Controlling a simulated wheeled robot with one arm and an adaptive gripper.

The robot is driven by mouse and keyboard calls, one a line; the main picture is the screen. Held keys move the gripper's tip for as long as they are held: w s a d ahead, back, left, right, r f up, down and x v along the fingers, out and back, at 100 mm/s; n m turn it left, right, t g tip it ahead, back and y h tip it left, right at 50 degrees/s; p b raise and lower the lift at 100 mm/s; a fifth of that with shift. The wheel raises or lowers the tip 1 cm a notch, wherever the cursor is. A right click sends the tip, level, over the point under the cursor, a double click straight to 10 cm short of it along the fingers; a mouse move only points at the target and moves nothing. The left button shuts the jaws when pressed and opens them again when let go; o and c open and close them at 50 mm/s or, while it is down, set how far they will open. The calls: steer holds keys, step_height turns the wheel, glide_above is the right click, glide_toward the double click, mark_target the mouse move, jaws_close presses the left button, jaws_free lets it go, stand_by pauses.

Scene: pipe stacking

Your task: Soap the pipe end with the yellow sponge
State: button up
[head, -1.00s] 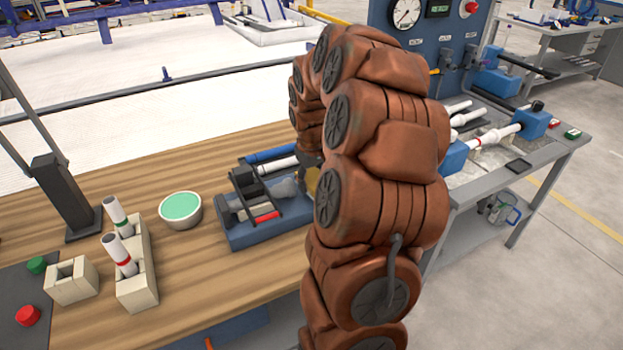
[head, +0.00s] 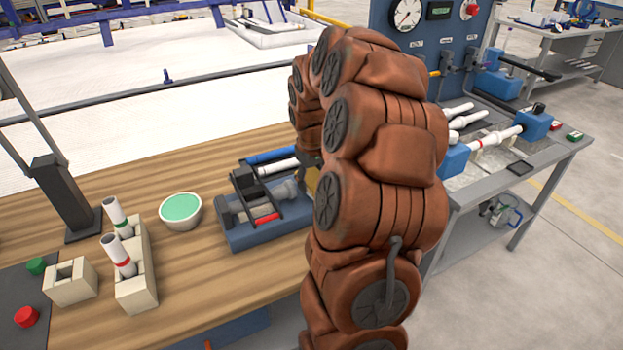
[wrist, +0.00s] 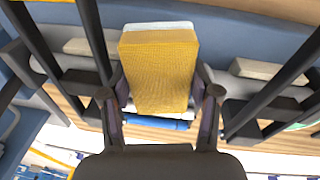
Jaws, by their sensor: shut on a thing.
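In the wrist view my gripper (wrist: 161,94) is shut on the yellow sponge (wrist: 160,62), with one finger at each side of it. A pale strip shows along the sponge's top edge. A short blue cylinder (wrist: 157,124) shows just below the sponge in that view; I cannot tell whether they touch. In the head view my arm hides most of the gripper and sponge, beside the blue fixture (head: 262,236). A white pipe (head: 279,168) lies at that fixture, its right end hidden by my arm. The green-filled bowl (head: 181,210) stands left of the fixture.
Two white pipes stand in a beige block (head: 136,290), one with a green ring (head: 116,214), one with a red ring (head: 119,252). An empty beige socket (head: 70,282) and red and green buttons are at left. A test bench (head: 540,155) with white pipes stands right of my arm.

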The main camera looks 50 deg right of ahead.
steer(key=shift+s+a+f, duration=0.1)
steer(key=shift+s+a, duration=0.05)
steer(key=shift+s, duration=0.15)
steer(key=shift+w, duration=0.1)
steer(key=shift+w+d, duration=0.35)
steer(key=shift+w, duration=0.4)
steer(key=shift+s+a+b, duration=0.35)
steer(key=shift+s+b, duration=0.2)
steer(key=shift+s, duration=0.3)
steer(key=shift+w, duration=0.1)
